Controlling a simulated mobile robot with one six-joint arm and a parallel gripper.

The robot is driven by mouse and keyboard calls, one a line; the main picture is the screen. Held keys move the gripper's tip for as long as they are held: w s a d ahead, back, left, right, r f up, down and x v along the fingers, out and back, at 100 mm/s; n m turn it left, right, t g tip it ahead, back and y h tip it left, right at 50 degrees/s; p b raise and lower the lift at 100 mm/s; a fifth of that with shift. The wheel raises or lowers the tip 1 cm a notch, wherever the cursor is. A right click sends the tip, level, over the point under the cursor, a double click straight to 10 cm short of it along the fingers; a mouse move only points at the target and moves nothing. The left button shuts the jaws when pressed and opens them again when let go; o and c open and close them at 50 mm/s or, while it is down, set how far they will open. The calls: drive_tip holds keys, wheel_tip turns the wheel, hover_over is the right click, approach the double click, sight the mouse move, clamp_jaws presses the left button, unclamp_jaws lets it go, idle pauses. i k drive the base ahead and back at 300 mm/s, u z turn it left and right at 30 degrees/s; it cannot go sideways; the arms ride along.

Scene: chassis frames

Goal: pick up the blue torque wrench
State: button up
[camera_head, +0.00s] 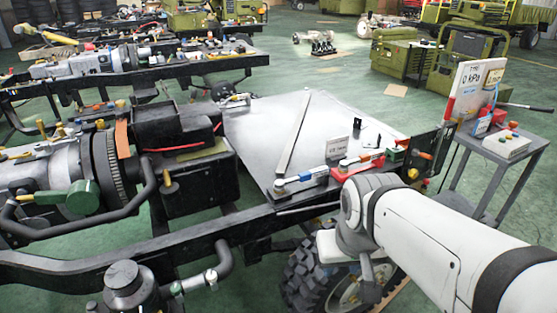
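A blue-handled tool (300,179), which looks like the blue torque wrench, lies near the front edge of the grey metal plate (255,130) on the chassis. My gripper (370,291) seems to hang below the wrist beside the wheel, apart from the tools. Its fingers are too small and dark to tell whether they are open or shut.
A small sign (338,149) stands behind the tools. A long bar (293,132) lies across the plate. A black box (190,165) and engine parts fill the left. A grey cart (490,150) with a sign board stands at right. The plate's far part is largely bare.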

sight(280, 187)
drive_tip(key=z, duration=0.2)
drive_tip(key=i, duration=0.85)
drive_tip(key=u, duration=0.1)
